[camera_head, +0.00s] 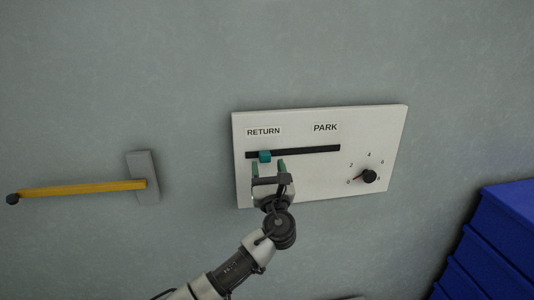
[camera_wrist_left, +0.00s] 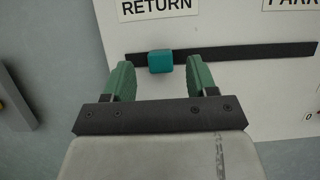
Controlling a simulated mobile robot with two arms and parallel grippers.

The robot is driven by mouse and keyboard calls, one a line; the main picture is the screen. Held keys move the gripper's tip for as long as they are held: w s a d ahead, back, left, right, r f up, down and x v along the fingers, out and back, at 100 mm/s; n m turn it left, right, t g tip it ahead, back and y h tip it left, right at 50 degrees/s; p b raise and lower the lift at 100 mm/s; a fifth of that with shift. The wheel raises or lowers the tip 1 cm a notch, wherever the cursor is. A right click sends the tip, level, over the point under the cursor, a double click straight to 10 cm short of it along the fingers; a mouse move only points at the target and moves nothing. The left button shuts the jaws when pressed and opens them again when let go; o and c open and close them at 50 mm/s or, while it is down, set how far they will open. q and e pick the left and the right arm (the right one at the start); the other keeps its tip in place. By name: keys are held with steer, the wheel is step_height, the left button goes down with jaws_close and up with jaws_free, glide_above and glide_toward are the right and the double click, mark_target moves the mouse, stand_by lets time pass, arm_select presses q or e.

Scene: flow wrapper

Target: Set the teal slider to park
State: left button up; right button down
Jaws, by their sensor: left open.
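The teal slider (camera_head: 265,156) sits on a black horizontal track (camera_head: 310,151) near its left end, under the RETURN label (camera_head: 264,132). The PARK label (camera_head: 325,127) is above the track's right part. My left gripper (camera_head: 269,168) is open, just below the slider. In the left wrist view the slider (camera_wrist_left: 160,61) shows ahead of and between the two green fingers (camera_wrist_left: 161,80), with space on both sides; whether the fingertips overlap it in depth I cannot tell. My right gripper is in neither view.
The white panel (camera_head: 290,180) is mounted on a grey wall and also bears a black dial (camera_head: 369,176) with numbers at the right. A yellow lever (camera_head: 85,187) on a grey plate is at the left. Blue bins (camera_head: 500,235) stand at the lower right.

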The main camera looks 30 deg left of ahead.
mark_target(266, 157)
arm_select(q)
steer(key=shift+p+x, duration=0.35)
steer(key=shift+x, duration=1.35)
steer(key=shift+d, duration=0.1)
jaws_close()
